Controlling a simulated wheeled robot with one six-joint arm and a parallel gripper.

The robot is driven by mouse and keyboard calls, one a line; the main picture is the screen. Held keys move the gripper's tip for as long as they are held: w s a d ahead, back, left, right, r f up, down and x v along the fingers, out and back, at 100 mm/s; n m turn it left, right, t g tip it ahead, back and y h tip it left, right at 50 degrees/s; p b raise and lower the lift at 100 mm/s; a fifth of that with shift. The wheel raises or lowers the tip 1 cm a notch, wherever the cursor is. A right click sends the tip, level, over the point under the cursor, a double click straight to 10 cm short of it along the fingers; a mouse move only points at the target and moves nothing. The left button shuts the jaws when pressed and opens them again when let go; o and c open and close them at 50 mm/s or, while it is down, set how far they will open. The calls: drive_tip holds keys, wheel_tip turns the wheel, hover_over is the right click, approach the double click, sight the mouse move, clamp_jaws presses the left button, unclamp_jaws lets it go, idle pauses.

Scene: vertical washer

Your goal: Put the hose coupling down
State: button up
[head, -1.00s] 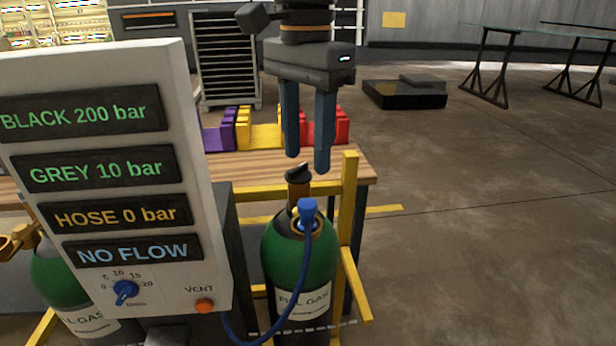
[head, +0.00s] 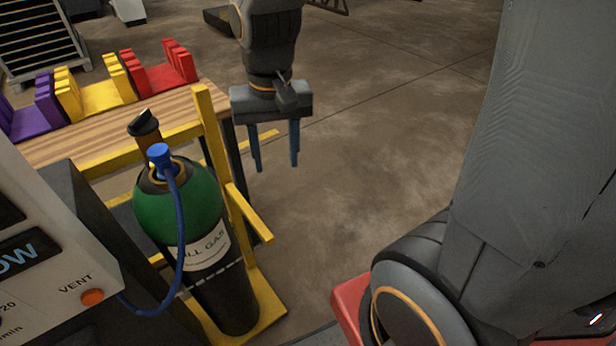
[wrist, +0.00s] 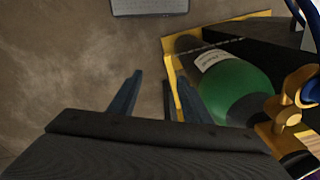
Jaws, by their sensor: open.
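The blue hose coupling (head: 160,155) stands roughly upright at the top of the green gas cylinder (head: 182,205), with the blue hose (head: 183,235) running down from it to the grey panel. I cannot tell how firmly it sits there. A brown valve piece with a black cap (head: 145,125) is just behind it. My gripper (head: 276,165) is open and empty, to the right of the cylinder and apart from the coupling, fingers pointing down.
The yellow frame (head: 213,140) stands between the cylinder and my gripper. A wooden bench (head: 120,126) with purple, yellow and red holders is behind. The panel with an orange vent button (head: 92,297) is at lower left. Open floor lies right of my gripper.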

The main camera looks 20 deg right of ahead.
drive_tip(key=s+d+f+n, duration=0.2)
drive_tip(key=s+d+f, duration=0.2)
drive_tip(key=d+f, duration=0.1)
drive_tip(key=shift+d+f, duration=0.15)
drive_tip(key=shift+d, duration=0.05)
drive_tip(key=shift+c, duration=0.4)
idle(2.6)
